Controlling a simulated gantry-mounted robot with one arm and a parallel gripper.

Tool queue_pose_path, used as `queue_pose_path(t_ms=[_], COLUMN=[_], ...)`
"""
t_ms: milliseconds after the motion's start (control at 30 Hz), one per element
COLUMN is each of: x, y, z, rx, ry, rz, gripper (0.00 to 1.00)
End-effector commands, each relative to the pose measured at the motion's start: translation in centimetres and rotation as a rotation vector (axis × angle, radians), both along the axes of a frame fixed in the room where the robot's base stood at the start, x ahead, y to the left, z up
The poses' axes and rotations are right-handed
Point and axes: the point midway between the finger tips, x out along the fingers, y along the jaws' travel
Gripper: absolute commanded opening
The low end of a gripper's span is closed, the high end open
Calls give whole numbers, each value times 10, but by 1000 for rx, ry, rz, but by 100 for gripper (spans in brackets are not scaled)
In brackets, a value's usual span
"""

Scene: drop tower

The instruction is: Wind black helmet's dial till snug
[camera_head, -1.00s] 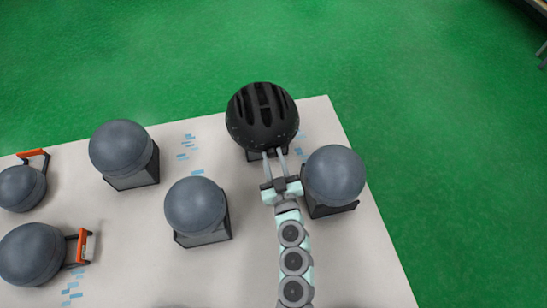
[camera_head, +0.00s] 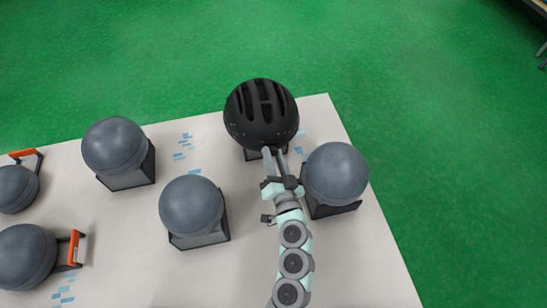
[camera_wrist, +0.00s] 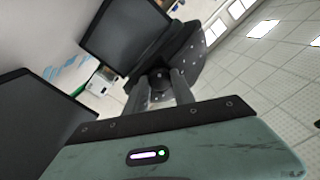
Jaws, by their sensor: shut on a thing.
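The black helmet (camera_head: 262,112), with long vents, sits on a dark block stand at the back right of the white table. In the wrist view the helmet (camera_wrist: 187,50) shows from behind and below, next to its dark stand (camera_wrist: 128,32). My gripper (camera_head: 272,152) reaches the helmet's near, lower edge from the front. In the wrist view my gripper (camera_wrist: 160,85) has its two fingers on either side of a small dark round dial (camera_wrist: 159,79) and is shut on it. The fingers partly hide the dial.
Grey head form (camera_head: 335,174) on a dark block stands close right of my wrist. Another grey head form (camera_head: 191,205) is to the left, and several more stand further left. Orange-barred frames (camera_head: 74,247) stand at the left. Green floor surrounds the table.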

Motion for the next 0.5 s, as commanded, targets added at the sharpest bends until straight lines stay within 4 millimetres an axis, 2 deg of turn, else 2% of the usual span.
queue_pose_path(t_ms=[500], x=[0], y=[-1], z=[-1], rx=[483], ry=[108], rz=[7], gripper=[0])
